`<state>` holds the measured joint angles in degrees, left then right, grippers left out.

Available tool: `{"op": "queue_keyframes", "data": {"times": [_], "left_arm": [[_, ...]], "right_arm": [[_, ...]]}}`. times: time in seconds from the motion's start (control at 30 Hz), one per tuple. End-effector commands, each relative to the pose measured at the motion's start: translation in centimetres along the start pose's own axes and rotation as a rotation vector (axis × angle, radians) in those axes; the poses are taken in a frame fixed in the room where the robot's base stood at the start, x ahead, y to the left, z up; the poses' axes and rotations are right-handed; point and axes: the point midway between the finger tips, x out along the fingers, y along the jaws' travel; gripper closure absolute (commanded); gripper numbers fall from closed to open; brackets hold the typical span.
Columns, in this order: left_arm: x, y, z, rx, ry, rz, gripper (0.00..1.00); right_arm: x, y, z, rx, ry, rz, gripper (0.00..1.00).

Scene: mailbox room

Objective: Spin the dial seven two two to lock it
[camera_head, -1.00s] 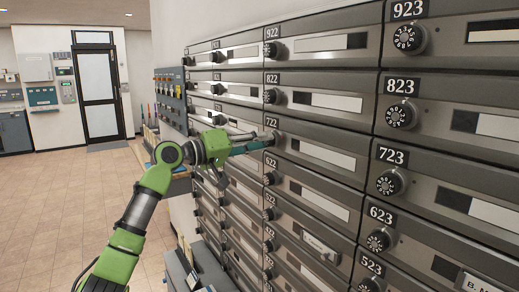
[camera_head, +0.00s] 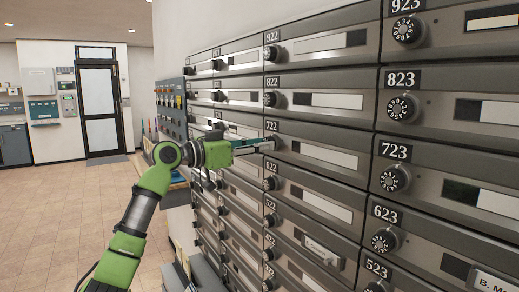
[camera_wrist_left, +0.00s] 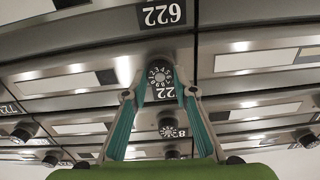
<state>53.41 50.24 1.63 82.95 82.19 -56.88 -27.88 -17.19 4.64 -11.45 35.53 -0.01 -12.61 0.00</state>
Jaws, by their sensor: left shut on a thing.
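The dial of box 722 (camera_wrist_left: 160,77) is a round black knob with white marks. In the head view it sits under the 722 label (camera_head: 272,126) and is mostly hidden by the fingertips. My left gripper (camera_head: 268,145) reaches to it from the left, with its teal fingers at the box front. In the left wrist view, which is upside down, the gripper (camera_wrist_left: 161,88) has one finger on each side of the dial and is shut on it. The 722 label (camera_wrist_left: 165,93) is partly covered there. My right gripper is not in view.
Similar dials sit close above and below, such as the 822 dial (camera_head: 271,99) and the 622 dial (camera_head: 270,183). The 723 dial (camera_head: 394,179) is to the right. A grey panel (camera_head: 170,108) stands behind my arm. The tiled floor (camera_head: 60,200) at left is clear.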

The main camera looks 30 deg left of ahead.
Motion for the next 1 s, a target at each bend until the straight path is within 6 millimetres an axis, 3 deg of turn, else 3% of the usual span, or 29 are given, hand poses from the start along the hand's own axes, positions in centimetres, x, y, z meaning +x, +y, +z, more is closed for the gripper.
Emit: {"op": "queue_keyframes", "data": {"times": [0.33, 0.87, 0.9, 0.93, 1.0], "left_arm": [[0.11, 0.08, 0.33, 0.127, -0.007, 0.003, 0.96], [0.11, 0.07, 0.34, 0.145, -0.008, 0.003, 0.96], [0.11, 0.08, 0.34, 0.145, -0.008, 0.003, 0.64], [0.11, 0.08, 0.33, 0.145, -0.007, 0.003, 0.57], [0.09, 0.06, 0.27, 0.144, -0.006, 0.002, 0.57]], "right_arm": [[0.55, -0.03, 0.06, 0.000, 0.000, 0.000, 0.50], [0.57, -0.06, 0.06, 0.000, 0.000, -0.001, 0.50], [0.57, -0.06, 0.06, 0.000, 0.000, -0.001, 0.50], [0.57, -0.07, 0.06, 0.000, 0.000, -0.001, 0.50], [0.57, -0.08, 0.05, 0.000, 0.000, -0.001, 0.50]]}}
